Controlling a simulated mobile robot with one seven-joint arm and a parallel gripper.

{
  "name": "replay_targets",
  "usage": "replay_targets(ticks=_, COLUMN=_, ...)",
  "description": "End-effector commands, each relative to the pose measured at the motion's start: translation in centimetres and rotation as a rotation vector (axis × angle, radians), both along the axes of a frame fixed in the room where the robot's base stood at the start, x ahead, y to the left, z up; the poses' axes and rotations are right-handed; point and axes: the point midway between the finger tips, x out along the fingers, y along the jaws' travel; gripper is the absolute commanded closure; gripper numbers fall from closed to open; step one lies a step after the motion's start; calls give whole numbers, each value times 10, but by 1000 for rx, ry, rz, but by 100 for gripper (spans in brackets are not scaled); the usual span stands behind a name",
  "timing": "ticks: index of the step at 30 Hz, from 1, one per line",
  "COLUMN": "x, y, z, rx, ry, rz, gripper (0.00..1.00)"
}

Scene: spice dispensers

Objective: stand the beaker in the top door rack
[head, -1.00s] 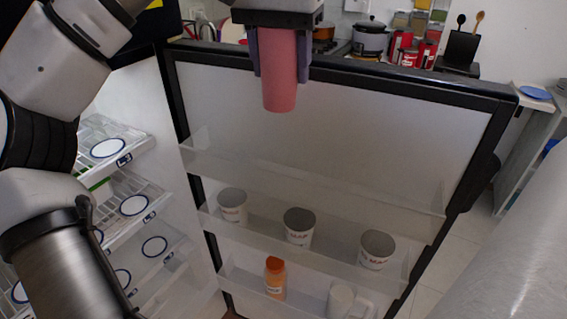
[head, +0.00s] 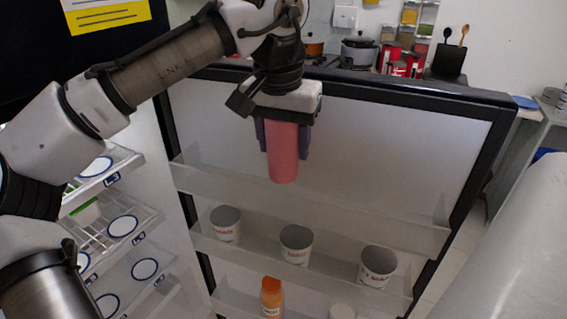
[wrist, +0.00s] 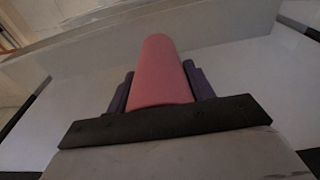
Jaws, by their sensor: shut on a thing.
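The pink beaker (head: 284,155) hangs upright in my gripper (head: 283,140), which is shut on it with one dark finger on each side. The top door rack (head: 310,208) is a clear, empty bin on the inside of the open fridge door. In the head view the beaker's lower end shows just above or in front of this rack; I cannot tell its depth exactly. In the wrist view the beaker (wrist: 160,72) points away between the fingers, toward a pale rack wall (wrist: 150,45).
The middle rack holds three white cups (head: 296,244). The lower rack holds an orange bottle (head: 271,297) and a white mug (head: 342,311). Fridge shelves (head: 110,225) with round markings are at the left. A pot (head: 359,52) and red cans (head: 390,58) stand behind the door.

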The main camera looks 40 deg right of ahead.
Motion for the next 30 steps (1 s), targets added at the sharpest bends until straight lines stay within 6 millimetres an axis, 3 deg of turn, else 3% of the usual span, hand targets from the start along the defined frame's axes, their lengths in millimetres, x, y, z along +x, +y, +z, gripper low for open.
replay_targets(ticks=12, x=0, y=0, z=-45, rx=0, ry=-1, rz=0, gripper=75)
replay_targets(ticks=25, x=0, y=0, z=-53, rx=-1, ry=0, rz=-1, gripper=75)
replay_targets(ticks=26, x=0, y=0, z=-53, rx=-1, ry=-1, rz=-1, gripper=46)
replay_targets(ticks=30, x=0, y=0, z=-52, rx=0, ry=-1, rz=0, gripper=28)
